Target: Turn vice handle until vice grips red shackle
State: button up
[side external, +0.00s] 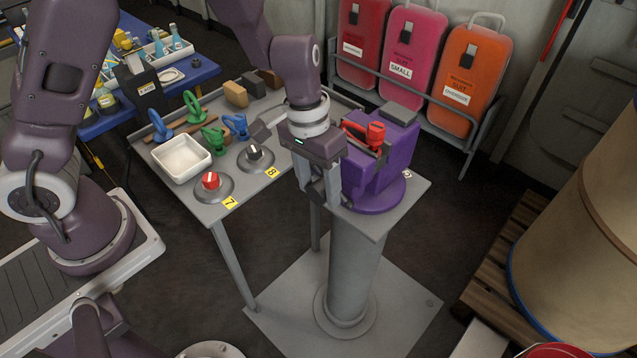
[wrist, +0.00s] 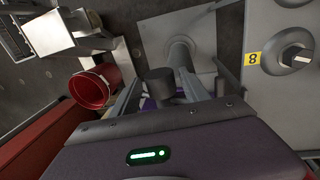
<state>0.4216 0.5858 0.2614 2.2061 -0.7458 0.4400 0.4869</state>
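My gripper (side external: 322,200) is at the left front side of the vice, fingers pointing down and spread apart. In the wrist view, a dark grey cylinder (wrist: 159,82), possibly part of the vice handle, shows between the fingers of my gripper (wrist: 160,90). I cannot tell whether they touch it. The handle is otherwise hidden, and the shackle is out of the wrist view.
Suit cases (side external: 409,55) stand behind. A barrel (side external: 585,220) stands at right. A red bucket (wrist: 90,90) is on the floor.

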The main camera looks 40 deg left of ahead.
aim_at(314, 183)
jog(key=shift+o, duration=0.2)
jog(key=r, duration=0.4)
jog(key=a+r, duration=0.1)
jog(key=r, duration=0.2)
jog(key=s+a+r+t, duration=0.2)
jog(key=s+r, duration=0.3)
jog(key=r, duration=0.4)
jog(key=s+a+r+t+y, duration=0.1)
jog(key=s+a+r, duration=0.1)
jog(key=s, duration=0.4)
jog(key=s+a+r+t, duration=0.2)
jog(key=s+a+r, duration=0.1)
jog(key=s+a, duration=0.2)
jog(key=shift+s+r+t+y, duration=0.3)
jog(key=shift+s+y, duration=0.1)
jog(key=shift+s, duration=0.8)
